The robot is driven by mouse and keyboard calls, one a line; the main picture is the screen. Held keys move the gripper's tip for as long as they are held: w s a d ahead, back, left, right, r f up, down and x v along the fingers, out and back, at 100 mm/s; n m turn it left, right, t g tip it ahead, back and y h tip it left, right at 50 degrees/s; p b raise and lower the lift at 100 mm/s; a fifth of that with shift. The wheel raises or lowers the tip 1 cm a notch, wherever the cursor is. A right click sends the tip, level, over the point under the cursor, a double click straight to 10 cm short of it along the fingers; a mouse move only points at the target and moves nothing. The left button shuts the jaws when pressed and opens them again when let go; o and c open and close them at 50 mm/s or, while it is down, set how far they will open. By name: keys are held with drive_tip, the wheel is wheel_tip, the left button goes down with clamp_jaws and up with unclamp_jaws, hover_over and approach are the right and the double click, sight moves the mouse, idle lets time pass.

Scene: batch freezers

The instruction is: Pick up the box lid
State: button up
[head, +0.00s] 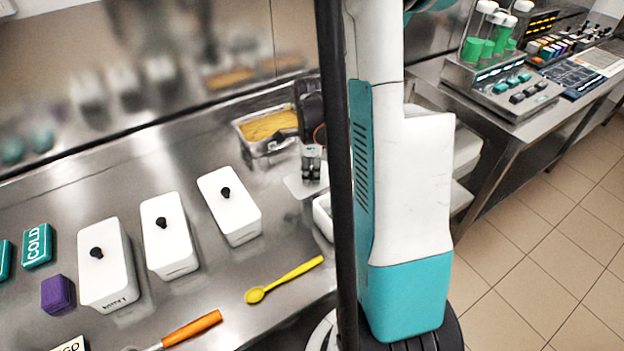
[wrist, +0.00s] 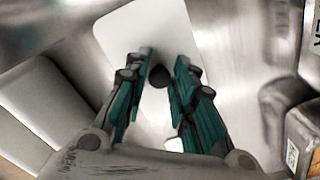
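A flat white box lid (head: 293,187) lies on the steel counter; in the wrist view (wrist: 140,30) it spreads beneath my fingers. Its round black knob (wrist: 160,76) shows between the two green-padded fingers, with gaps on both sides. My gripper (head: 311,177) points down over the lid; in the wrist view its fingers (wrist: 163,66) are apart and hold nothing. The knob is hidden in the head view. An open white box (head: 322,216) stands just in front of the lid, partly hidden by a dark post.
Several lidded white boxes (head: 228,210) stand to the left. A steel pan with yellow contents (head: 266,125) sits behind my gripper. A yellow spoon (head: 285,279) and an orange-handled tool (head: 190,329) lie in front. A purple block (head: 57,294) is far left.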

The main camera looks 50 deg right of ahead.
clamp_jaws()
